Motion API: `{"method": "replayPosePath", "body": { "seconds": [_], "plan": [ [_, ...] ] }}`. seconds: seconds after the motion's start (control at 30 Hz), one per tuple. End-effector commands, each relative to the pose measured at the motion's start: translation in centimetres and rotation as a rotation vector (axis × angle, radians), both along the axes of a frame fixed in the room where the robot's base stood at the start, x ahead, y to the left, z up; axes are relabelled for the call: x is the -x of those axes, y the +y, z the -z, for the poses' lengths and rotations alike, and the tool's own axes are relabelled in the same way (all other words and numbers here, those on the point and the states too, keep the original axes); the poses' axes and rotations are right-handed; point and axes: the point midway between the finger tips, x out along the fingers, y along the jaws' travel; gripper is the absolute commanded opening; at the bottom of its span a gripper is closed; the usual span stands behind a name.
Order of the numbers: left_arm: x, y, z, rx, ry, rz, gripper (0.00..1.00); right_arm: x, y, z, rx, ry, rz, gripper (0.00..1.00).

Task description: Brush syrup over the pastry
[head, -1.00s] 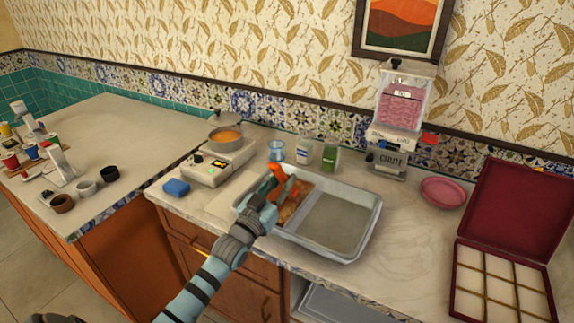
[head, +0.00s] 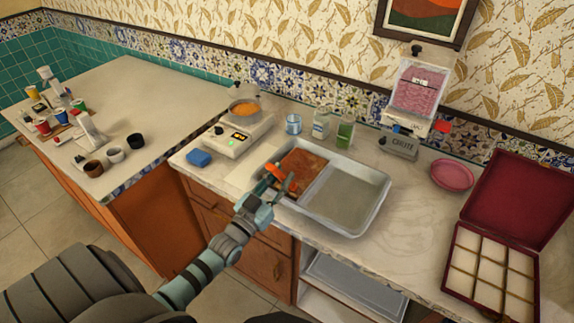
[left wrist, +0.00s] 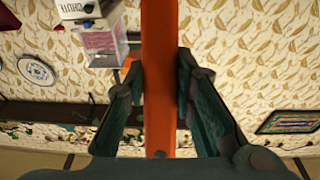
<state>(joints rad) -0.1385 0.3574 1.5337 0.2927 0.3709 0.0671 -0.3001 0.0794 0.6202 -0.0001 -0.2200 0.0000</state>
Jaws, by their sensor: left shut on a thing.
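The pastry (head: 305,163) is a brown slab in the left part of a pale metal tray (head: 378,205). My left gripper (head: 264,194) is shut on the orange handle of a brush (head: 276,172), at the tray's front left corner. The handle also shows between the fingers in the left wrist view (left wrist: 158,80). The brush overlaps the pastry's front left edge in the head view; I cannot tell whether its bristles touch. A pot of orange syrup (head: 244,107) stands on a white heating unit (head: 228,140). My right gripper is not in view.
A blue sponge (head: 198,158) lies left of the tray. A glass (head: 293,124) and jars (head: 345,134) stand behind it. A dispenser (head: 415,95), a pink plate (head: 452,175) and an open red box (head: 510,215) are at right. The counter between tray and box is clear.

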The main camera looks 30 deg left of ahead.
Motion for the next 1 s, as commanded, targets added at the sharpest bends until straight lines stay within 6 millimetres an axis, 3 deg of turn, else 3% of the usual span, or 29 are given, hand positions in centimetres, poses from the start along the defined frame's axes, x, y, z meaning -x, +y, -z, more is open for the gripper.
{"method": "replayPosePath", "body": {
  "seconds": [0.23,0.5,0.67,0.87,1.0],
  "plan": [
    [0.1,0.0,0.1,0.000,0.000,0.000,0.00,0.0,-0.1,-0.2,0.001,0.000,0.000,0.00],
    [-3.1,0.0,0.3,0.000,-0.002,0.000,0.00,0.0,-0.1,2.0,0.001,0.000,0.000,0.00],
    [-3.9,-0.1,0.2,-0.001,-0.001,0.000,0.00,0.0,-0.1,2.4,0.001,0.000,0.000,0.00],
    [-6.3,-0.1,0.4,0.000,-0.003,0.000,0.00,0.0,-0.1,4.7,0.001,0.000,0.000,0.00],
    [-7.0,-0.1,0.2,0.000,-0.001,0.000,0.00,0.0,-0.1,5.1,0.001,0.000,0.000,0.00]
  ]
}}
